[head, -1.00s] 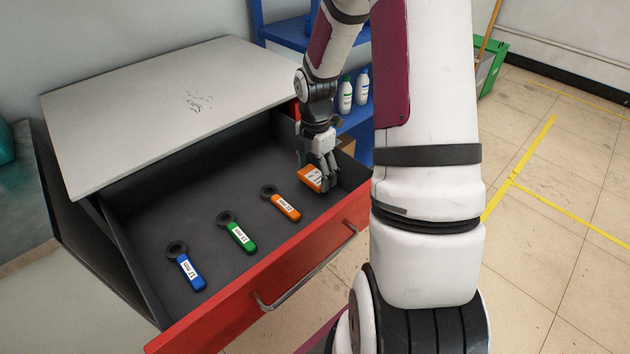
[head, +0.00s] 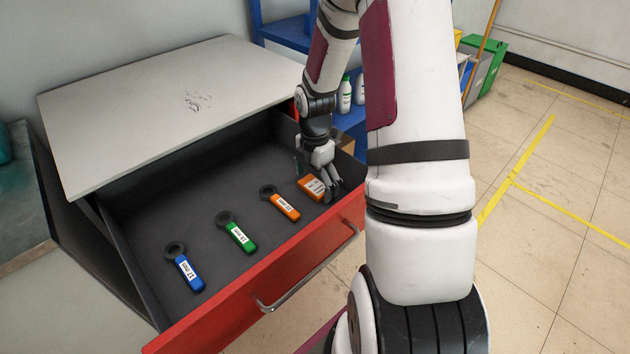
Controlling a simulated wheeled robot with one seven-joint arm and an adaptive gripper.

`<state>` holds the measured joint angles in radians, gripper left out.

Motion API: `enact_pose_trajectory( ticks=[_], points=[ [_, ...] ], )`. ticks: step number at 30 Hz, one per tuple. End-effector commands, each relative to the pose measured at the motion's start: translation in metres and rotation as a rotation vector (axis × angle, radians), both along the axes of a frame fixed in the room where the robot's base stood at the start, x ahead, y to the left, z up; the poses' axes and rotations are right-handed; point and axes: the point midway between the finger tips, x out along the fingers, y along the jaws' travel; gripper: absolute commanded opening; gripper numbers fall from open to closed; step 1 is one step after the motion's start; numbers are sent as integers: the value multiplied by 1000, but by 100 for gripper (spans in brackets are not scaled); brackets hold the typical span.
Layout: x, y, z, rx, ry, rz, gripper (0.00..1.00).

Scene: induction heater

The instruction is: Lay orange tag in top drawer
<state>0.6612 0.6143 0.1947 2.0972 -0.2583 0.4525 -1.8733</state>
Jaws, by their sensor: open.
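The top drawer (head: 185,342) is red-fronted, dark inside and pulled open. The orange tag (head: 310,187), with a white label, is inside at the drawer's right end and looks to lie flat on its floor. My gripper (head: 333,194) is open, low in the drawer at the tag's right end. The fingers cover part of that end, and I cannot tell whether they touch it.
The grey cabinet top (head: 130,120) is clear. The drawer handle (head: 285,293) sticks out in front.

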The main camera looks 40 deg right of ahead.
Motion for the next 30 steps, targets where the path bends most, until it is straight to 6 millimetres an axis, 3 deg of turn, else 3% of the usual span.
enact_pose_trajectory(
  ticks=[8,21,30],
  points=[
    [0,0,10,-1,-3,-1,90],
    [0,-1,94,-2,-3,-1,90],
    [0,1,124,-3,-2,-5,90]
  ],
)
